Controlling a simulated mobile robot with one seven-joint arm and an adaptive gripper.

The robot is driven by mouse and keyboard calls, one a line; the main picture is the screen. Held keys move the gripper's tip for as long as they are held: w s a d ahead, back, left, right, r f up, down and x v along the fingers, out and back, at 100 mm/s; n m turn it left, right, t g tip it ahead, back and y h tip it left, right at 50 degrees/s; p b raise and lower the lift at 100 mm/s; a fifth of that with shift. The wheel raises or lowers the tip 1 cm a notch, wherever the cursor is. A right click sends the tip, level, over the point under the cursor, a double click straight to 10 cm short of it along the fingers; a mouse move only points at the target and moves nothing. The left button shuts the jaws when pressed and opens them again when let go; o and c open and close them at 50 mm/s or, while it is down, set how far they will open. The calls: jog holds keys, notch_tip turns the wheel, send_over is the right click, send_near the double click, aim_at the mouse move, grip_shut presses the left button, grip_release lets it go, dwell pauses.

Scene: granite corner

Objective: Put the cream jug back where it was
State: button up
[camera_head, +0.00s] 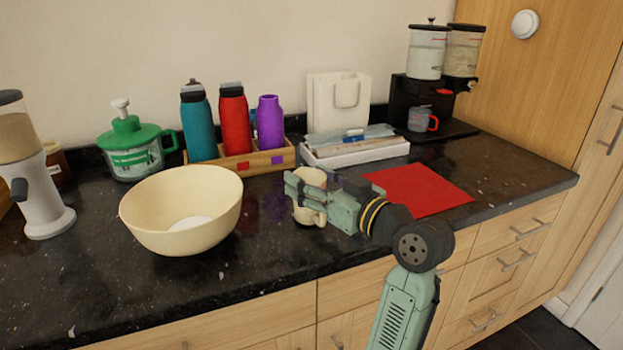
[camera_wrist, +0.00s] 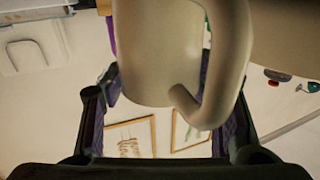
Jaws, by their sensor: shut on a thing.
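The cream jug (camera_head: 309,177) is at the middle of the counter in the head view, partly hidden behind my gripper (camera_head: 306,197). My gripper is shut on the jug, with its arm reaching in from the right. In the wrist view the jug (camera_wrist: 157,50) fills the upper middle between the fingers (camera_wrist: 158,92), and its curved handle (camera_wrist: 232,60) is on the right. I cannot tell whether its base touches the counter.
A large cream bowl (camera_head: 145,217) stands to the left. Behind are a wooden rack (camera_head: 261,160) with bottles and a white tray (camera_head: 358,156). A red mat (camera_head: 420,189) lies flat and bare to the right. The dark counter (camera_head: 270,250) is clear in front.

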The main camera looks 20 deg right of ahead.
jog(key=shift+f, duration=0.1)
jog(key=shift+f, duration=0.1)
jog(key=o, duration=1.4)
jog(key=shift+o, duration=0.2)
jog(key=shift+r, duration=0.4)
jog(key=b+v, duration=0.2)
jog(key=v, duration=1)
jog(key=shift+f+b, duration=0.15)
jog(key=shift+b, duration=0.25)
